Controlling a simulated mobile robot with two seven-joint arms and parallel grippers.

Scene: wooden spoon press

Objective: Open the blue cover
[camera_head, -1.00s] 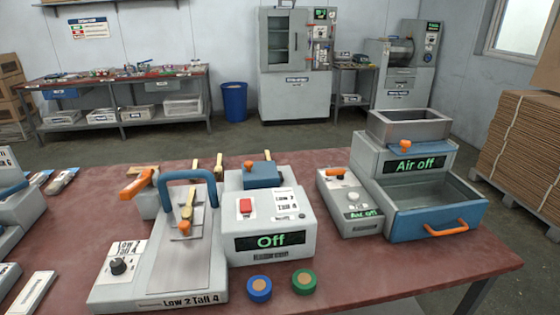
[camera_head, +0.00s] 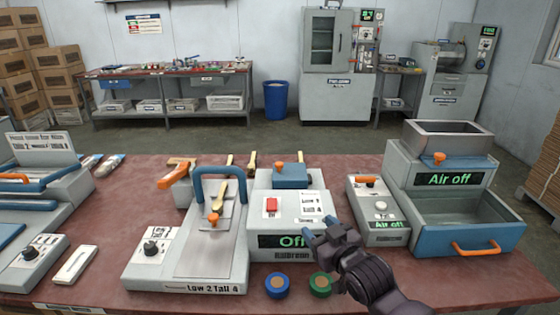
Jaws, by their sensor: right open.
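The blue cover (camera_head: 291,178) with an orange knob (camera_head: 280,167) sits on the back of the white control box (camera_head: 270,225), and looks closed. The box has a red button (camera_head: 271,206) and a green display that is partly hidden by my gripper. My right gripper (camera_head: 321,229) comes in from the lower right. It is open and empty, in front of the box's right part, nearer to me than the blue cover and apart from it. My left gripper is not in view.
A press (camera_head: 205,250) with a blue arched handle and a wooden spoon (camera_head: 219,195) stands left of the box. A blue round cap (camera_head: 277,286) and a green one (camera_head: 320,284) lie in front. The air machine (camera_head: 455,215) stands right.

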